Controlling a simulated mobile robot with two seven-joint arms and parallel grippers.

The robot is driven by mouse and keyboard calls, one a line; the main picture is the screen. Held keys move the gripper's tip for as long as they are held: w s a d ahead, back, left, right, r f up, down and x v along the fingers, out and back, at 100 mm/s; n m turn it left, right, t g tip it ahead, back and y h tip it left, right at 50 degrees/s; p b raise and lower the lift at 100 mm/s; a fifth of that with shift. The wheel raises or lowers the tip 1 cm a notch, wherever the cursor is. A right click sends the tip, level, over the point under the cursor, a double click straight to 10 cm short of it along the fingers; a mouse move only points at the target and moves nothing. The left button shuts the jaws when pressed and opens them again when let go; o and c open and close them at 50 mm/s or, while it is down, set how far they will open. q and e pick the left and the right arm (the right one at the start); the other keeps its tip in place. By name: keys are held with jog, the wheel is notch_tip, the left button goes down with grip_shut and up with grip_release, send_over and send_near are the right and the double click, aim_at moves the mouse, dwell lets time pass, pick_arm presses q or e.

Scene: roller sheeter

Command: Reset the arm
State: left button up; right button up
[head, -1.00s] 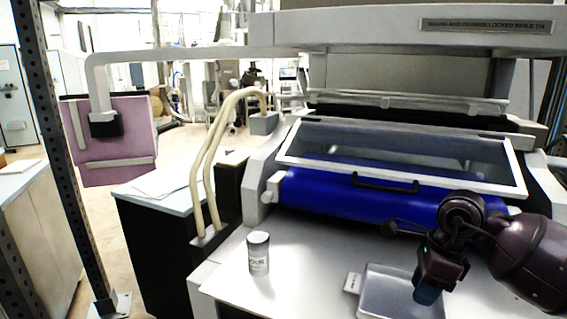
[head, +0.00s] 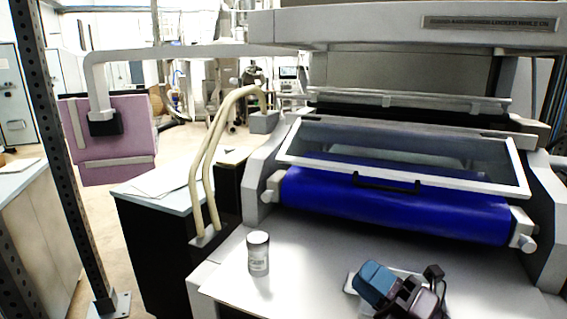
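My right gripper (head: 385,287) is at the bottom right in the head view, above the front of the machine's pale table (head: 310,268). Its blue part and dark links show, but I cannot make out whether the fingers are apart or together, or whether anything is between them. It hides most of a shallow clear tray (head: 405,271) and a small label beside it. My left gripper is not in view.
A white lidded jar (head: 258,254) stands upright on the table, left of my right gripper. Behind are a blue roller (head: 395,209) and a framed clear guard (head: 400,157) with a black handle (head: 386,182). The table between jar and roller is clear.

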jog(key=s+d+f+m+t+h, duration=0.1)
jog(key=s+d+f+m+h, duration=0.1)
jog(key=d+f+m+h, duration=0.7)
jog(key=s+d+f+m+t+h, duration=0.1)
jog(key=s+d+f+m+h, duration=0.3)
jog(key=m+h, duration=0.85)
jog(key=s+f+m+g+y, duration=0.2)
jog(key=s+f+m+g, duration=0.35)
jog(key=s, duration=0.35)
jog(key=s+f+m+g+y, duration=0.1)
jog(key=s+f+m+g, duration=0.4)
jog(key=s+f+g, duration=0.3)
jog(key=w+f+n+t+y, duration=0.1)
jog(key=w+f+t, duration=0.4)
jog(key=f+t, duration=0.3)
jog(key=shift+w+d+f+t, duration=0.35)
jog(key=shift+w+d+f, duration=0.05)
jog(key=shift+f, duration=0.2)
